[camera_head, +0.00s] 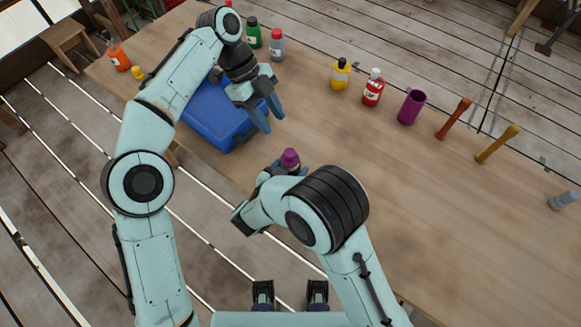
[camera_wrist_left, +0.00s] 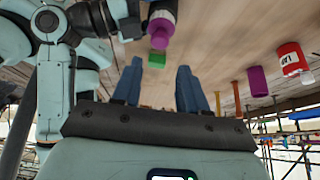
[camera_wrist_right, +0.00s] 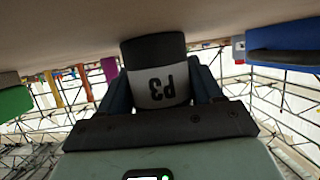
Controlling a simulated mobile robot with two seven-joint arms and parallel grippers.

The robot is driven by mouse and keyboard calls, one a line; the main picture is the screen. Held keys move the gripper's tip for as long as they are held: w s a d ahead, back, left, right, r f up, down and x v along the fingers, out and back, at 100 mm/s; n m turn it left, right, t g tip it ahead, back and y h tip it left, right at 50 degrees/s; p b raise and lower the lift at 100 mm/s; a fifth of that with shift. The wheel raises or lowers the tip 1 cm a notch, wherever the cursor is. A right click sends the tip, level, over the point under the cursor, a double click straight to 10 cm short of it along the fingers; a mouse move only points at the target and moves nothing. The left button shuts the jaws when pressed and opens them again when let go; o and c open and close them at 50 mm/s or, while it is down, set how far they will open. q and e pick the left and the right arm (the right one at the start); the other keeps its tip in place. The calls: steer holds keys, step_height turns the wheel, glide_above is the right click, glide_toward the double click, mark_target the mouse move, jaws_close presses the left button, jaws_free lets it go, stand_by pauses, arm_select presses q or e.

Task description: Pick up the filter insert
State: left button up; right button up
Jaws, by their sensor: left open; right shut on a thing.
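No part is plainly marked as the filter insert, so I cannot tell which thing it is. A small green thing (camera_wrist_left: 157,60) shows beyond my left fingers in the left wrist view; a green thing (camera_wrist_right: 15,103) also shows at the left of the right wrist view. My left gripper (camera_head: 265,119) is open and empty by the right edge of the blue box. My right gripper (camera_wrist_right: 160,90) is shut on a bottle (camera_wrist_right: 160,80) labelled P3. Its purple cap (camera_head: 289,158) shows in the head view; its lower part is hidden there.
The blue box (camera_head: 208,118) lies left on the wooden table (camera_head: 400,170). A yellow bottle (camera_head: 341,75), red bottle (camera_head: 373,88), purple cup (camera_head: 411,107), orange rod (camera_head: 454,118) and yellow rod (camera_head: 497,145) line the far edge. A grey cylinder (camera_head: 563,200) is far right. The table middle is clear.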

mark_target(290, 151)
stand_by(0.4)
arm_select(q)
steer(key=o, duration=0.6)
steer(key=shift+c, duration=0.2)
steer(key=shift+o, duration=0.9)
steer(key=shift+d, duration=0.15)
steer(key=s+d+n+y, duration=0.1)
steer(key=n, duration=0.4)
steer(key=d+n+t+y, duration=0.1)
steer(key=n, duration=0.3)
steer(key=s+d+n+t+y, duration=0.1)
steer(key=d+n, duration=0.1)
steer(key=n, duration=0.3)
steer(key=shift+s+n+y, duration=0.3)
steer(key=shift+s, duration=0.05)
steer(key=n, duration=0.1)
steer(key=n+t, duration=0.1)
steer(key=n, duration=0.1)
steer(key=shift+s+d+y, duration=0.1)
steer(key=shift+s+y, duration=0.1)
steer(key=shift+y, duration=0.1)
steer(key=n, duration=0.2)
steer(key=shift+s+n, duration=0.15)
steer(key=shift+n, duration=0.15)
step_height(290, 151, down, 12)
steer(key=shift+d+r, duration=0.1)
steer(key=shift+d, duration=0.05)
